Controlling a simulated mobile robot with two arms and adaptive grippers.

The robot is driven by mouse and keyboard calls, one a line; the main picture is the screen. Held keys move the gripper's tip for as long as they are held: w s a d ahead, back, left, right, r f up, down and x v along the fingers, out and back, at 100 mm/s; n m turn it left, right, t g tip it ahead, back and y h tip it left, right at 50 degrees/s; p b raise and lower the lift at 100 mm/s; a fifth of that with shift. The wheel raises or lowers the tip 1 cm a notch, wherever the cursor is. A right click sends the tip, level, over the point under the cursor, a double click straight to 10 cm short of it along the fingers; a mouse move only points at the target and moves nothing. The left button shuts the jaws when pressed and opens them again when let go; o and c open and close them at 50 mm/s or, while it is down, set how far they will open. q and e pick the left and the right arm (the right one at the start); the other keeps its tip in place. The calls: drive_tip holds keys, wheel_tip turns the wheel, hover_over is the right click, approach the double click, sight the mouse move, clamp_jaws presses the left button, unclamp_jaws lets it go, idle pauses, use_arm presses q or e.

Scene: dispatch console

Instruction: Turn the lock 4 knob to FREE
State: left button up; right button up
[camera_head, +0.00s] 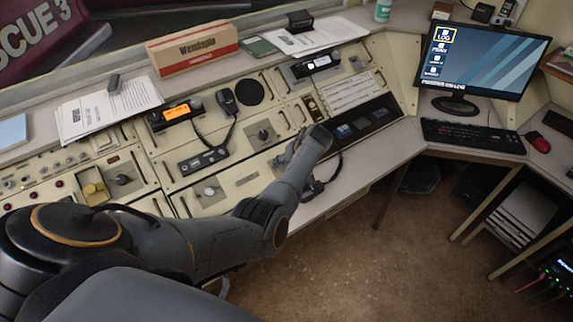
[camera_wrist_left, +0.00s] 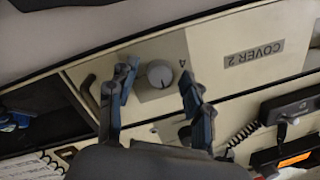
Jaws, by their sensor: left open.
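The lock 4 knob (camera_wrist_left: 160,72) is a round grey knob on a pale square plate in the left wrist view, with a "4" printed beside it. My left gripper (camera_wrist_left: 158,78) is open, with one finger on each side of the knob and visible gaps between. I cannot tell how deep the fingers reach. In the head view my left gripper (camera_head: 283,160) is over the front of the console, and its wrist and forearm hide the knob. No FREE mark is readable, and the knob's pointer direction is unclear. My right gripper is not in view.
A "COVER 2" label (camera_wrist_left: 253,53) is on the panel beside the knob. A corded handset (camera_head: 228,101), a radio with an orange screen (camera_head: 177,112) and another knob (camera_head: 263,133) are farther back. A dark panel (camera_head: 365,122) lies to the right.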

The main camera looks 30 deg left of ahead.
use_arm(q)
drive_tip(key=shift+c, duration=0.2)
clamp_jaws()
drive_tip(key=shift+m, duration=0.3)
drive_tip(key=m+p, duration=0.1)
drive_tip(key=m, duration=0.2)
drive_tip(key=shift+r, duration=0.1)
drive_tip(key=m+y+p, duration=0.1)
drive_tip(key=m+p, duration=0.1)
drive_tip(key=m, duration=0.3)
drive_tip(key=shift+m, duration=0.4)
drive_tip(key=m+p, duration=0.2)
drive_tip(key=m, duration=0.2)
drive_tip(key=shift+m+t, duration=0.3)
drive_tip(key=shift+t, duration=0.1)
drive_tip(key=shift+m+p, duration=0.7)
drive_tip(key=shift+m, duration=1.4)
